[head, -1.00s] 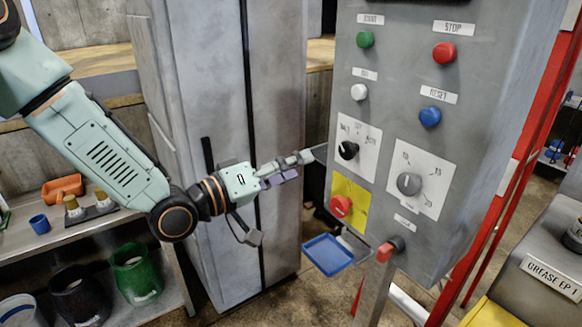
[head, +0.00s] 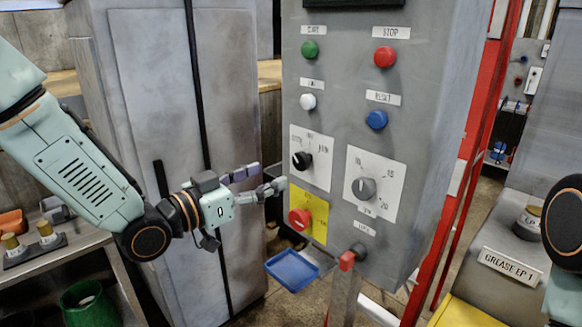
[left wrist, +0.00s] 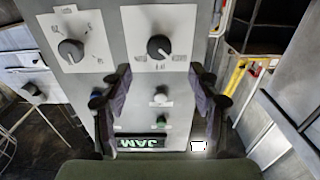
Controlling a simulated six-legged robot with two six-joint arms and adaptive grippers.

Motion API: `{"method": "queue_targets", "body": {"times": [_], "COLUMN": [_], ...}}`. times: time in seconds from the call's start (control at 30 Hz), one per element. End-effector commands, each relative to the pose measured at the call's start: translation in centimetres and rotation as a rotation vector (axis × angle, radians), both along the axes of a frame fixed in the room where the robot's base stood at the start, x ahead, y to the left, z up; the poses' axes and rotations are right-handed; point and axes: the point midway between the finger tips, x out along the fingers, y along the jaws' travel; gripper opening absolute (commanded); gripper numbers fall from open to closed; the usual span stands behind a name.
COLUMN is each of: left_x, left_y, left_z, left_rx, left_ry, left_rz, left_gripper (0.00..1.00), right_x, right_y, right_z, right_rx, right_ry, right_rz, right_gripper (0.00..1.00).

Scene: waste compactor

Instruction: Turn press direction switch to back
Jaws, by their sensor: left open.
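The press direction switch appears to be the black knob (head: 302,160) on a white plate on the grey control panel, though its small lettering is too blurred to read surely. It also shows upside down in the left wrist view (left wrist: 160,47). My left gripper (head: 270,177) is open and empty, to the left of the panel and a little below the knob. In the left wrist view the knob sits between and beyond the fingertips (left wrist: 160,76), apart from them. The knob's exact setting cannot be told. My right gripper is out of view.
A larger grey knob (head: 364,188) is right of the black one. A red knob on yellow (head: 300,217) is below. White (head: 308,101), green (head: 310,49), red (head: 385,57) and blue (head: 376,119) buttons sit above. A lever (head: 347,262) and blue tray (head: 292,270) are below.

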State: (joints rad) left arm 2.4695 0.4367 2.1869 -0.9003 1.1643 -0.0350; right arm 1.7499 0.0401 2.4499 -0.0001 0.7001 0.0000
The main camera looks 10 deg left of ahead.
Motion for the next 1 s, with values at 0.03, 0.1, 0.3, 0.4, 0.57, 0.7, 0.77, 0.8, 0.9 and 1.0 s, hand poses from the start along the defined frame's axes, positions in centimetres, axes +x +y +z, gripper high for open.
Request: {"method": "queue_targets", "body": {"times": [0.03,0.1,0.3,0.4,0.57,0.7,0.77,0.8,0.9,1.0], "left_x": [0.2,0.5,2.1,3.2,4.8,5.9,6.1,6.3,6.4,6.4], "left_y": [-0.1,-0.3,-1.6,-2.2,-3.3,-4.0,-4.1,-4.2,-4.3,-4.3], "left_z": [0.0,0.0,0.0,0.0,0.0,0.0,0.0,0.0,0.0,0.0], "left_rx": [0.006,0.006,0.005,0.006,0.004,0.002,0.001,0.000,0.000,-0.001], "left_ry": [-0.002,-0.002,-0.001,0.001,-0.001,0.000,0.001,0.000,0.000,0.001], "left_rz": [-0.001,-0.001,-0.005,-0.003,-0.003,-0.002,-0.002,-0.002,-0.001,-0.001], "left_gripper": [0.61,0.61,0.61,0.61,0.61,0.61,0.61,0.61,0.61,0.61], "right_x": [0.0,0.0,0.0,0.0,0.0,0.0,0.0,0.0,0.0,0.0], "right_y": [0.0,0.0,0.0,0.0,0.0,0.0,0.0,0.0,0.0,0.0], "right_z": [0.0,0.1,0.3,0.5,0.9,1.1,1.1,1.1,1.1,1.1], "right_rx": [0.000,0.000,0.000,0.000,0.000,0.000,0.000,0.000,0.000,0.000], "right_ry": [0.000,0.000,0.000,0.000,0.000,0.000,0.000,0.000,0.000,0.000], "right_rz": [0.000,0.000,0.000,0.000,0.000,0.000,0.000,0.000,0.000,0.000], "right_gripper": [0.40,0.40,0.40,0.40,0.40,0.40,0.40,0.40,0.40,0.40]}}
